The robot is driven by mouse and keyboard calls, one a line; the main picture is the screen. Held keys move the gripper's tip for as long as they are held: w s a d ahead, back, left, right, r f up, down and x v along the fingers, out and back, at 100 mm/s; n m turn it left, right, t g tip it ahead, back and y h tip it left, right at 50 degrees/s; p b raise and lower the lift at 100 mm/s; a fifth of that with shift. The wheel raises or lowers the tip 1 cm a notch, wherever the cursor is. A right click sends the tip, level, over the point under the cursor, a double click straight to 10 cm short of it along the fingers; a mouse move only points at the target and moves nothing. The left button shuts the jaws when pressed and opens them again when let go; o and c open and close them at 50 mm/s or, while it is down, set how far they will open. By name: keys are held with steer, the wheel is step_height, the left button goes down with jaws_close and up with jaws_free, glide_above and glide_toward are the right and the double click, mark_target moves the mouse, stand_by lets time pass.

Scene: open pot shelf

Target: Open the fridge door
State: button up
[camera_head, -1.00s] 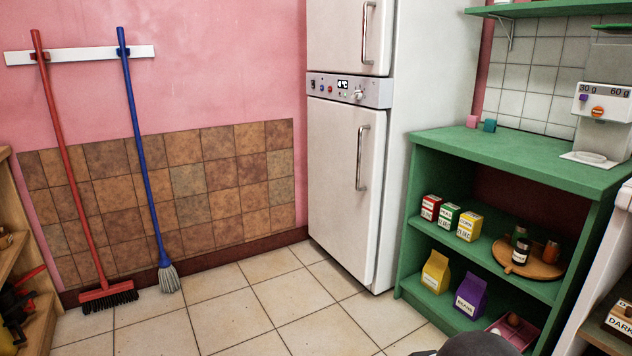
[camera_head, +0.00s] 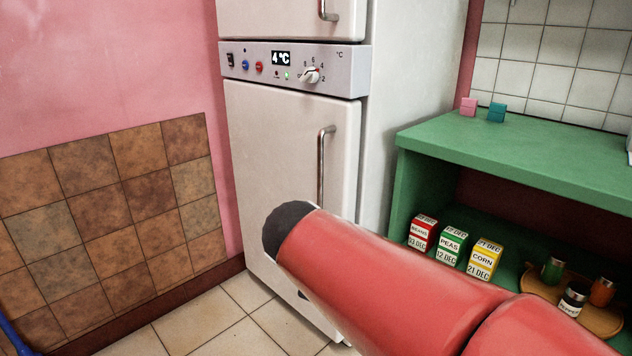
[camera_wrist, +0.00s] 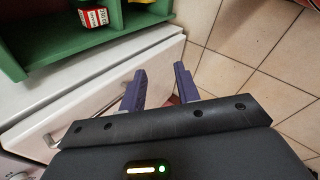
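The fridge (camera_head: 420,110) is white, with a lower door (camera_head: 270,150) that looks shut. A vertical metal handle (camera_head: 322,165) is near that door's right edge; my red arm hides its lower end. In the wrist view the door (camera_wrist: 85,115) lies beneath my gripper, and the handle (camera_wrist: 50,139) shows as a thin bar running toward the left finger. My gripper (camera_wrist: 160,88) is open, its two dark purple fingers apart with nothing seen between them. They are close to the door; I cannot tell whether either touches the handle. The gripper is hidden in the head view.
A control panel (camera_head: 300,68) sits above the lower door, under an upper door (camera_head: 280,15). A green shelf (camera_head: 530,160) with small boxes stands close to the fridge's right. Tiled floor (camera_head: 215,320) is clear in front. A pink wall is on the left.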

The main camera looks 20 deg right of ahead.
steer(key=w+d+r+n+h+b, duration=0.2)
steer(key=w+d+n+h, duration=0.25)
steer(key=w+n, duration=0.4)
steer(key=n+t+h+b, duration=0.2)
steer(key=n+t+h, duration=0.3)
steer(key=n, duration=0.3)
glide_toward(320, 172)
steer(key=x, duration=0.4)
steer(key=shift+m, duration=0.25)
steer(key=x, duration=0.6)
steer(key=shift+w+d+f, duration=0.15)
steer(key=shift+w+d, duration=0.05)
steer(key=shift+w, duration=0.15)
jaws_close()
